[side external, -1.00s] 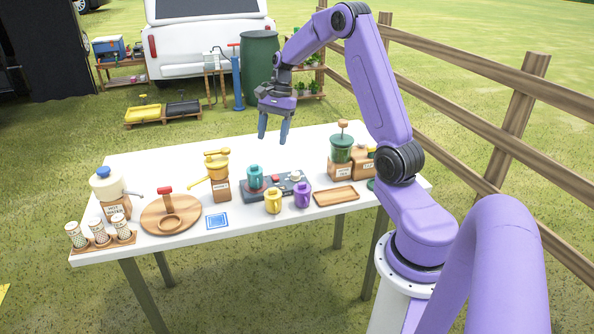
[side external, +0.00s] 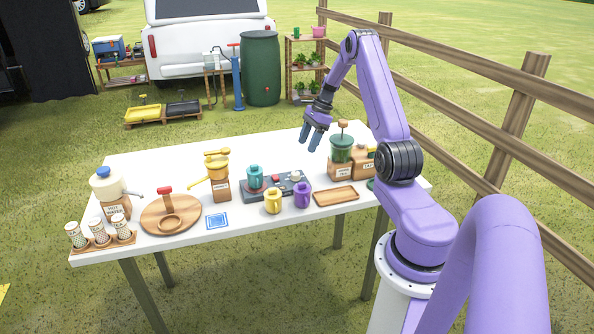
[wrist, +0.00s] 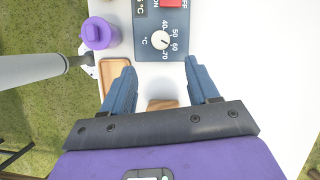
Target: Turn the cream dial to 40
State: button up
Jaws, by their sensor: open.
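The cream dial (side external: 295,175) sits at the right end of a dark grey panel (side external: 262,193) on the white table. In the wrist view the round dial (wrist: 160,40) lies ahead of my fingertips, with 40, 50, 60, 70 and °C printed by it. A small dark mark shows on the dial, but I cannot tell exactly which number it points at. My gripper (side external: 309,141) is open and empty, above the table, to the right of and beyond the dial. Its two blue fingers (wrist: 160,69) are spread apart, clear of the dial.
A red switch (wrist: 173,3) is on the panel beside the dial. A teal mug (side external: 255,177) stands on the panel's left. Yellow (side external: 272,203) and purple (side external: 302,195) mugs stand in front. A wooden tray (side external: 336,196) and a green-topped grinder (side external: 341,152) are right.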

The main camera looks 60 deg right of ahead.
aim_at(296, 173)
jog(key=x, duration=1.1)
jog(key=shift+w+a+f, duration=0.1)
jog(key=shift+f, duration=0.05)
jog(key=c, duration=1)
